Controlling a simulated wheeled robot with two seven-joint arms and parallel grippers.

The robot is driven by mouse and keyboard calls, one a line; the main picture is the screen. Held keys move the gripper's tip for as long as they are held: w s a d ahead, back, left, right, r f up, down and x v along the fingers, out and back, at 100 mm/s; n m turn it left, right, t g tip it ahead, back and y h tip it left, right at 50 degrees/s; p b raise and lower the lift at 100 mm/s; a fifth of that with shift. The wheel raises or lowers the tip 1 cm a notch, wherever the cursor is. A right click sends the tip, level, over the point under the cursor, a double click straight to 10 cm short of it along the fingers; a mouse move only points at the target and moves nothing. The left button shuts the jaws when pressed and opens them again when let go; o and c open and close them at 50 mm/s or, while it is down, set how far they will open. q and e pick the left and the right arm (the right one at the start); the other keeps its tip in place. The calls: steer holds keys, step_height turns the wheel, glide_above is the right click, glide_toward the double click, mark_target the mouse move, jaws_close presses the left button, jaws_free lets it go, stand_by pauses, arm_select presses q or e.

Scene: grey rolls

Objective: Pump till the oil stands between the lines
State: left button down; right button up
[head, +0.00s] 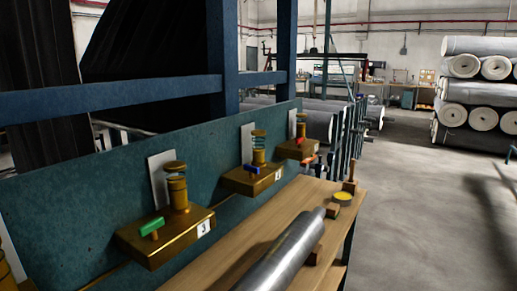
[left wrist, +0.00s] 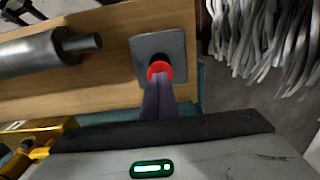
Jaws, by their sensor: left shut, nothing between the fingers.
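The near unit (head: 165,240) has a green handle and a label reading 3. The middle unit (head: 250,180) has a blue handle, and the far unit (head: 297,150) a red one. No oil level or lines can be made out. In the left wrist view, my left gripper (left wrist: 158,80) is shut and empty. Its fingertips are at a red round knob (left wrist: 160,68) on a grey square plate (left wrist: 165,42); I cannot tell whether they touch. My right gripper is not in view.
A wooden bench (head: 215,265) carries a metal roller (head: 285,255), a yellow-topped round tin (head: 343,197) and a small wooden-handled item (head: 350,175). Blue posts (head: 222,60) rise behind the panel. Grey rolls (head: 465,110) are stacked at right; the floor before them is clear.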

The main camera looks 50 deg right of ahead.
arm_select(q)
steer(key=shift+f, duration=0.1)
stand_by(0.3)
steer(key=shift+f+b, duration=1.45)
steer(key=shift+f, duration=0.25)
steer(key=shift+f+b, duration=0.5)
steer(key=shift+f, duration=0.1)
steer(key=shift+r, duration=0.2)
step_height(320, 180, up, 5)
steer(key=p, duration=0.4)
steer(key=shift+r+p, duration=0.2)
steer(key=shift+p, duration=0.1)
steer(key=shift+r+p, duration=0.75)
steer(key=shift+r, duration=0.3)
